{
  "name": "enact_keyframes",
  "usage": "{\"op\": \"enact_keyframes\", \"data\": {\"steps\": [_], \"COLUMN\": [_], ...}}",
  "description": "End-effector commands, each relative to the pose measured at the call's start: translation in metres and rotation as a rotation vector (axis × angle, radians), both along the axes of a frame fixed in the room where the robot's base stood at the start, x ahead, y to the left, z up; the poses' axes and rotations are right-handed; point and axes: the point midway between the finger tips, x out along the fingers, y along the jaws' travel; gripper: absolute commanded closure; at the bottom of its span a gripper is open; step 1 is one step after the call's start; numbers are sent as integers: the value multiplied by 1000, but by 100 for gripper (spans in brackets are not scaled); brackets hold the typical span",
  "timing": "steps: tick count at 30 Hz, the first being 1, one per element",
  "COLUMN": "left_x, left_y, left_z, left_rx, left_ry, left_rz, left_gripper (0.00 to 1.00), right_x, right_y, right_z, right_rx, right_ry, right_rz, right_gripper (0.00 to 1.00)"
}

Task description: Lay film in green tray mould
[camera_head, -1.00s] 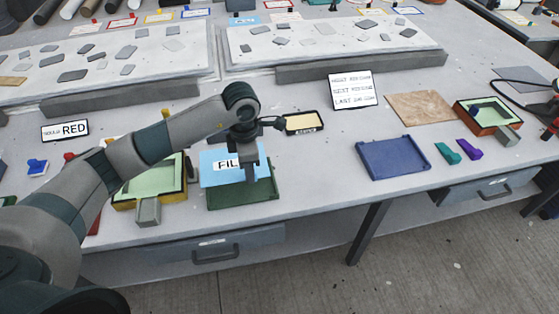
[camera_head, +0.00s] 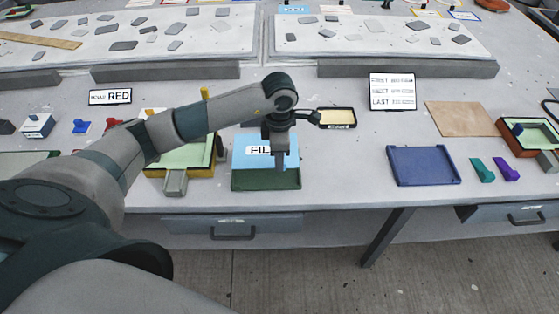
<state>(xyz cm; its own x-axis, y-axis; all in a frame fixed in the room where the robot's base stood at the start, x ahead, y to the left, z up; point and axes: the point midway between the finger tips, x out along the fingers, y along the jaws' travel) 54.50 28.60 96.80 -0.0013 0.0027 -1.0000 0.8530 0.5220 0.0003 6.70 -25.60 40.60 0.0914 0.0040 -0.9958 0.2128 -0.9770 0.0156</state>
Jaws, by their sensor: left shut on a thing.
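The green tray mould (camera_head: 262,182) lies near the front edge of the table, mid-picture. A light blue film sheet (camera_head: 247,158), with a label reading "FIL" where it is not covered, is over the back part of the mould. The mould's front part shows below it. My left gripper (camera_head: 281,170) points down at the right of the sheet and is shut on it. The fingers cover part of the label. I cannot tell whether the sheet touches the mould's floor. My right gripper is not in view.
A yellow-framed mould (camera_head: 205,172) stands close left of the green one. A blue tray (camera_head: 424,166) lies to the right, with clear table between. Behind are a small black-rimmed tray (camera_head: 337,118) and a sign (camera_head: 393,92). Teal (camera_head: 482,170) and purple (camera_head: 505,168) pieces lie farther right.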

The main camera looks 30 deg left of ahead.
Motion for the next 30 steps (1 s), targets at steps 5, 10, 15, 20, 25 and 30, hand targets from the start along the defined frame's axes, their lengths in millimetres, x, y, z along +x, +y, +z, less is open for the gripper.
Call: {"op": "enact_keyframes", "data": {"steps": [5, 10, 15, 20, 25, 30], "left_x": [0, 0, 0, 0, 0, 0], "left_y": [0, 1, 1, 1, 0, 0], "left_z": [-15, -29, -43, -55, -64, -68], "left_rx": [1, 1, 1, 1, 1, 0], "left_ry": [0, 0, 0, 1, 1, 0], "left_rz": [0, 1, 1, 1, 1, 1], "left_gripper": [100, 100, 100, 100, 100, 100], "right_x": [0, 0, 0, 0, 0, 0], "right_y": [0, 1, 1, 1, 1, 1], "right_z": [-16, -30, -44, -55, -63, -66], "right_rx": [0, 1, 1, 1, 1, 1], "right_ry": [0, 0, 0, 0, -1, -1], "right_rz": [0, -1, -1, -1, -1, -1], "right_gripper": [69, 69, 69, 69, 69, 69]}}
